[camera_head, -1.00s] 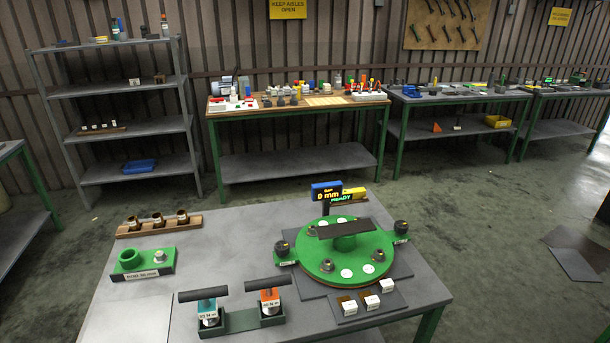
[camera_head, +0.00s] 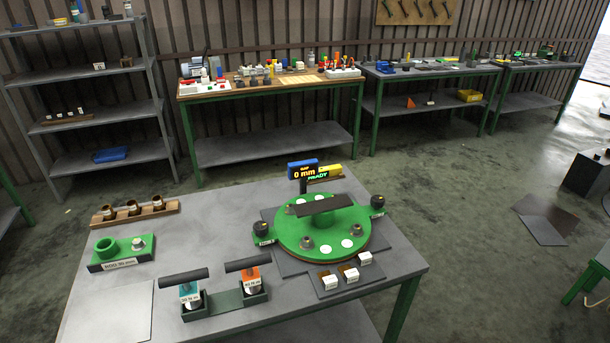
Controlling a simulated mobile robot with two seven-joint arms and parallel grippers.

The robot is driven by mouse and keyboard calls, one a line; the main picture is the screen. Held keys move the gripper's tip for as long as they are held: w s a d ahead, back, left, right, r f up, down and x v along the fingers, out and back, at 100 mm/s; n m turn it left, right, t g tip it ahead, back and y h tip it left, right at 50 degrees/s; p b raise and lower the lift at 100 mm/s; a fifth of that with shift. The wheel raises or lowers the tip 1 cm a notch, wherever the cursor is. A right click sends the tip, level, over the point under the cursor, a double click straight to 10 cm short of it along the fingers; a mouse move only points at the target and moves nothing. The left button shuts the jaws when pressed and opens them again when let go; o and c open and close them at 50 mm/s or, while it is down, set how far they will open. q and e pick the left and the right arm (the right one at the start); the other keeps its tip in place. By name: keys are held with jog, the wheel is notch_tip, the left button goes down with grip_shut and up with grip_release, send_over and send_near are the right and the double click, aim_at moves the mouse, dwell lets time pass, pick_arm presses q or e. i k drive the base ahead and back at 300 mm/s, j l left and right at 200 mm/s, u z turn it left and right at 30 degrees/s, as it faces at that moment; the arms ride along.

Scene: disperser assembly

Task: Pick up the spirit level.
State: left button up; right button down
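A yellow bar (camera_head: 325,172), which looks like the spirit level, lies at the back edge of the near grey table (camera_head: 215,225). It is just behind and right of a small display reading "0 mm" (camera_head: 303,170), which partly hides it. Neither my left nor my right gripper shows, so nothing in view touches the bar.
A round green fixture (camera_head: 285,235) with a dark bar across its top stands in front of the yellow bar. Two black-handled tools (camera_head: 190,290) (camera_head: 252,278) stand in a front holder. A wooden rack (camera_head: 135,212) and green block (camera_head: 122,255) are left. Floor lies behind the table.

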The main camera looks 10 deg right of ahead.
aim_at(334, 170)
jog(key=i+l+z, duration=0.15)
jog(key=l, duration=0.2)
jog(key=l+z, duration=0.2)
jog(key=i+l+z, duration=0.15)
jog(key=l, duration=0.25)
jog(key=i+l+z, duration=0.2)
jog(key=z, duration=0.15)
jog(key=i+l+z, duration=0.2)
jog(key=l+z, duration=0.15)
jog(key=i+l+z, duration=0.5)
jog(key=i, duration=0.5)
jog(key=i+l+z, duration=0.15)
jog(key=i, duration=0.5)
jog(key=i+u, duration=0.75)
jog(key=i+l+u, duration=0.2)
jog(key=i+u, duration=0.45)
jog(key=u, duration=0.2)
jog(key=i+u, duration=0.35)
jog(key=u, duration=0.15)
jog(key=i+l+u, duration=0.25)
jog(key=u, duration=0.2)
jog(key=i+l+u, duration=0.15)
jog(key=u, duration=0.25)
jog(key=i+l+u, duration=0.25)
jog(key=u, duration=0.2)
jog(key=i+l+u, duration=0.2)
jog(key=u, duration=0.2)
